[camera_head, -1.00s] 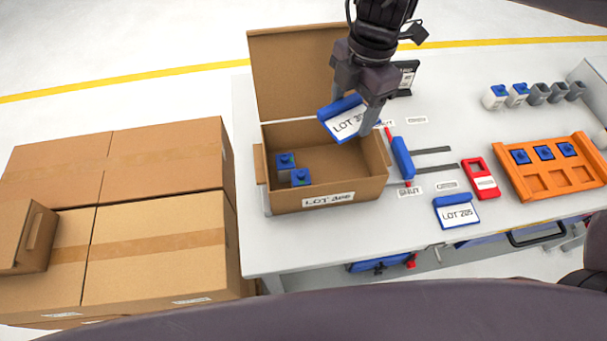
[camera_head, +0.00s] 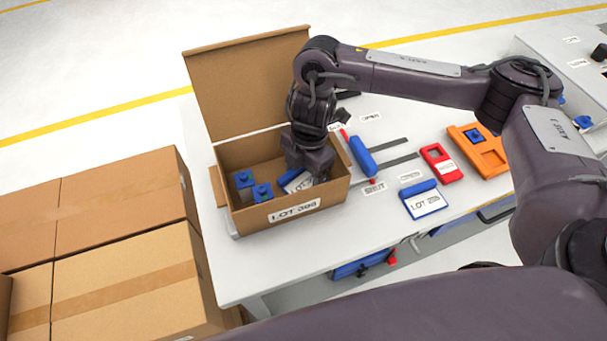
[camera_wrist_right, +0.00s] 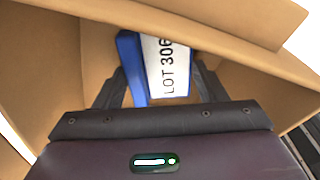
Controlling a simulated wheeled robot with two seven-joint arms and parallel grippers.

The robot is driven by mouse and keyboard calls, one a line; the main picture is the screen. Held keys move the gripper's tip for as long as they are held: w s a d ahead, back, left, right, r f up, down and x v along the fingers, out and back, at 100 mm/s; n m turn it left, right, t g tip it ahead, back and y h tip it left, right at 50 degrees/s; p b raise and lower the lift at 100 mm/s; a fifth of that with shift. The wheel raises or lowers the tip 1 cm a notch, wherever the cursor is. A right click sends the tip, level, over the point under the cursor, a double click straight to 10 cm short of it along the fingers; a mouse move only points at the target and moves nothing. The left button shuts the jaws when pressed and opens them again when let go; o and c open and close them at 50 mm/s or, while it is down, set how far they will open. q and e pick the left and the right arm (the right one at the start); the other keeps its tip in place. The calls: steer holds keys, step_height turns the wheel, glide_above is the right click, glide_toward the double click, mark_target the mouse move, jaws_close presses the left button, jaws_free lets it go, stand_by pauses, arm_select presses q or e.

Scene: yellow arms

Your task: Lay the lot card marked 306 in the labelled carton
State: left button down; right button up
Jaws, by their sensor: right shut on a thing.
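The labelled carton (camera_head: 240,213) stands open on the table, its lid flap up at the back. The label on its front is partly legible and seems to read LOT 306. My right gripper (camera_head: 304,180) is down inside the carton at its right side. It is shut on the lot card (camera_head: 294,185), white with a blue edge. In the right wrist view the card (camera_wrist_right: 168,68) reads LOT 306, between the fingers (camera_wrist_right: 160,90). Whether the card touches the carton floor cannot be told. My left gripper is out of view.
Two blue-topped grey blocks (camera_head: 262,192) sit in the carton's left part. Another lot card (camera_head: 425,203) lies on the table at right, near a red tag (camera_head: 441,163) and an orange rack (camera_head: 485,155). Large cardboard boxes (camera_head: 110,240) stand at left.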

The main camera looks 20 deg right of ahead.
mark_target(308, 177)
steer(key=shift+f, duration=0.35)
steer(key=shift+f, duration=0.1)
steer(key=o, duration=1)
steer(key=r, duration=0.4)
steer(key=d+r+p, duration=0.1)
steer(key=r, duration=0.7)
steer(key=shift+w+d+r, duration=0.1)
steer(key=shift+w+d, duration=0.05)
steer(key=shift+w, duration=0.2)
